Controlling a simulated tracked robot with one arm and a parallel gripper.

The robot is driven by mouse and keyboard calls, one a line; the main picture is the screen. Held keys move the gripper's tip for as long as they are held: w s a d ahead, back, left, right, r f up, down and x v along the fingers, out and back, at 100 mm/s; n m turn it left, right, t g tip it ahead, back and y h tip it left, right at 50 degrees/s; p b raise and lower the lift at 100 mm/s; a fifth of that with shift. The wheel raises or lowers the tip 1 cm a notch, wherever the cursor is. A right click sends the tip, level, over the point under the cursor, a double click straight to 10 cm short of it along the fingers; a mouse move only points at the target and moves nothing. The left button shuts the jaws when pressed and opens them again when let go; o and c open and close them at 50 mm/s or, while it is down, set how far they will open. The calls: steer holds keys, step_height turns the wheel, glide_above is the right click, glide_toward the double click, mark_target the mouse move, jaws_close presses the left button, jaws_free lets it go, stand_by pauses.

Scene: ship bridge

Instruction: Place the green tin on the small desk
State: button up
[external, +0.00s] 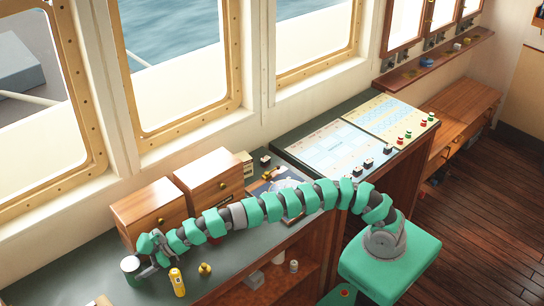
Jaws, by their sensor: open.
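A dark green tin (131,271) with a pale lid stands upright at the left end of the dark green counter top. My gripper (143,261) is open just right of the tin, with its fingers pointing toward it. I cannot tell whether the fingers touch the tin or reach around it. My green segmented arm stretches left across the counter from my base at the right. It is unclear which surface is the small desk; a low wooden bench (460,108) stands along the wall at right.
A yellow bottle (177,282) and a small brass object (205,269) stand close right of the gripper. Two wooden drawer boxes (149,209) stand behind the arm. A control panel (335,150) with switches covers the right of the counter. The wooden floor (480,215) at right is clear.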

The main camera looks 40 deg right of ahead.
steer(key=shift+p+x, duration=0.55)
steer(key=shift+x, duration=0.65)
steer(key=shift+w+a+f, duration=0.1)
steer(key=shift+a+f, duration=0.05)
steer(key=shift+a, duration=0.1)
steer(key=c, duration=1)
steer(key=shift+o, duration=0.2)
step_height(320, 180, up, 22)
steer(key=w+d+p, duration=0.1)
steer(key=p, duration=0.2)
steer(key=shift+w+d+f, duration=0.2)
steer(key=shift+w+d, duration=0.1)
steer(key=shift+w, duration=0.1)
